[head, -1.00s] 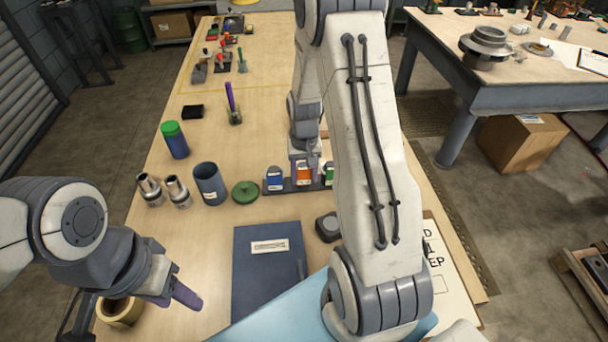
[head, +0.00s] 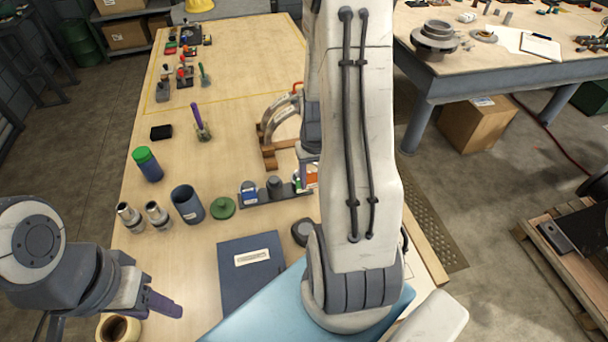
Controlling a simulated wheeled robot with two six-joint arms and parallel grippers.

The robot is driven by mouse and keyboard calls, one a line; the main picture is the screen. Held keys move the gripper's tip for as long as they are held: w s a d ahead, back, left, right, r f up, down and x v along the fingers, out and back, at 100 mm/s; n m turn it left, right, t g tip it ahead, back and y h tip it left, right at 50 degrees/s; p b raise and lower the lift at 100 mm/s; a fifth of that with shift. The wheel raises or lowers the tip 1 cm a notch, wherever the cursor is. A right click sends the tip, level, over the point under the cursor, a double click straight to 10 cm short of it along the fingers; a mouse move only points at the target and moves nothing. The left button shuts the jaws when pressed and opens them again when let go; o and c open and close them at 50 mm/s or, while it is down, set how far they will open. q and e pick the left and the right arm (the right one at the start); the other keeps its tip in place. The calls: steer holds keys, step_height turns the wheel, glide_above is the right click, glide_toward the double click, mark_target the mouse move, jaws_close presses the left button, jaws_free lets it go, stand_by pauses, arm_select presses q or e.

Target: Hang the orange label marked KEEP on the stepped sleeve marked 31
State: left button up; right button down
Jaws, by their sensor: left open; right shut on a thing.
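Two silver stepped sleeves (head: 130,217) (head: 157,214) stand side by side on the left of the table; their marks are too small to read. An orange label (head: 312,180) is in my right gripper (head: 309,170), which is shut on it and partly hidden by my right arm. The label is beside the dark rack (head: 262,199), where a blue label (head: 249,192) hangs and the middle post (head: 275,186) is bare. The word on the orange label cannot be read. My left gripper (head: 160,308) is open and empty at the lower left, by a tape roll (head: 117,328).
A dark cup (head: 187,204), a green-capped jar (head: 147,164) and a green lid (head: 223,208) stand near the sleeves. A blue folder (head: 250,272) lies in front. A curved grey part (head: 280,118) on a wooden stand is behind the rack. My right arm covers the table's right side.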

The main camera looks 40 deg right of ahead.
steer(key=shift+r+p, duration=1.85)
steer(key=shift+r, duration=0.35)
